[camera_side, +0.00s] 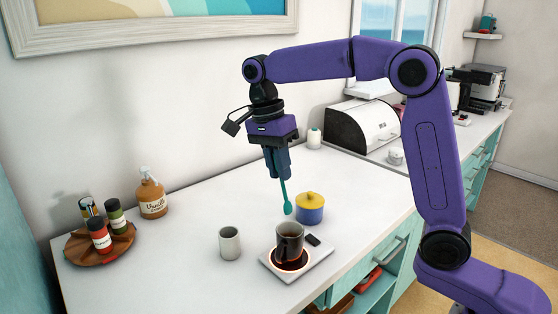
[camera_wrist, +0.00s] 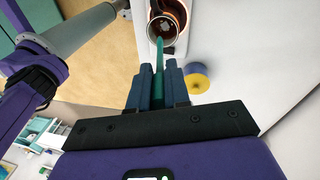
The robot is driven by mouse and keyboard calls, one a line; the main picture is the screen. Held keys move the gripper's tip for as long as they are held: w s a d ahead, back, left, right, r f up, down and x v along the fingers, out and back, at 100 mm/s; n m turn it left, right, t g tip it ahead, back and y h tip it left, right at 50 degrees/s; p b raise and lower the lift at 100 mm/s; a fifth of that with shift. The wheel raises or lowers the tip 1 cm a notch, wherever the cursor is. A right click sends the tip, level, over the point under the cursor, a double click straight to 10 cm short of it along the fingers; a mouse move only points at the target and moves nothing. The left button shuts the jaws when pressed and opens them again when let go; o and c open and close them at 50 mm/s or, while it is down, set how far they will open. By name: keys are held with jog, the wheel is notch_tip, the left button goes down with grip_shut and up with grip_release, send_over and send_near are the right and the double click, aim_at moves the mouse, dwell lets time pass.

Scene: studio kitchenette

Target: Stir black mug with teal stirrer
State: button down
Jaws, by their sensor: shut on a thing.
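The teal stirrer (camera_side: 285,197) hangs down from my gripper (camera_side: 277,172), which is shut on its upper part. Its paddle end is in the air, above and behind the black mug in the side view. The stirrer (camera_wrist: 159,60) also shows between the fingers of my gripper (camera_wrist: 159,75) in the wrist view, its far end overlapping the mug's opening. The black mug (camera_side: 290,240) stands upright on a white square warmer (camera_side: 312,262) with a glowing ring. In the wrist view the mug (camera_wrist: 152,32) is at the top, partly cut off, with dark contents visible.
A blue pot with yellow lid (camera_side: 310,212) stands behind the mug, close to the stirrer. A grey-white cup (camera_side: 229,243) is left of the warmer. A jar tray (camera_side: 100,248) and syrup bottle (camera_side: 152,198) are farther left.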

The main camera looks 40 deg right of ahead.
jog(key=w+a+x, duration=0.1)
jog(key=w+x, duration=0.1)
jog(key=x, duration=0.9)
jog(key=shift+s+f, duration=0.25)
jog(key=shift+s, duration=0.05)
dwell(0.5)
jog(key=shift+d, duration=0.1)
dwell(0.3)
